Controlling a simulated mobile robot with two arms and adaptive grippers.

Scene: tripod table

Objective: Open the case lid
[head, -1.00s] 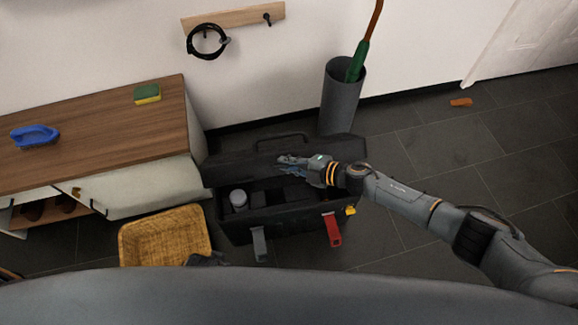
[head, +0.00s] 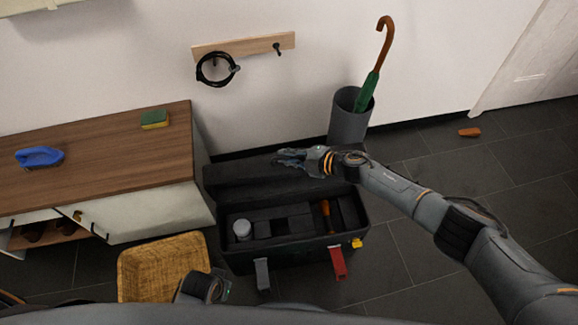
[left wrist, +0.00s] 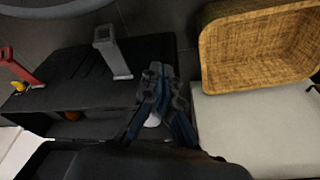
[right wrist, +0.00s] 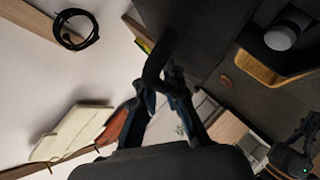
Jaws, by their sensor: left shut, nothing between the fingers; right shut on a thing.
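The black case (head: 300,255) stands on the floor with its lid (head: 240,182) raised and leaning back at the rear, toward the wall. The tray inside shows a grey-white round item (head: 242,229) and an orange-handled tool (head: 326,212). A grey latch (head: 262,273) and a red latch (head: 338,263) hang open at the front. My right gripper (head: 282,160) is at the lid's top edge, shut on the dark lid handle (right wrist: 157,62), seen in the right wrist view. My left gripper (left wrist: 158,78) is shut and empty by the case; its arm shows low in the head view.
An umbrella bin (head: 348,118) stands close behind the case. The floor to the right is mostly clear.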

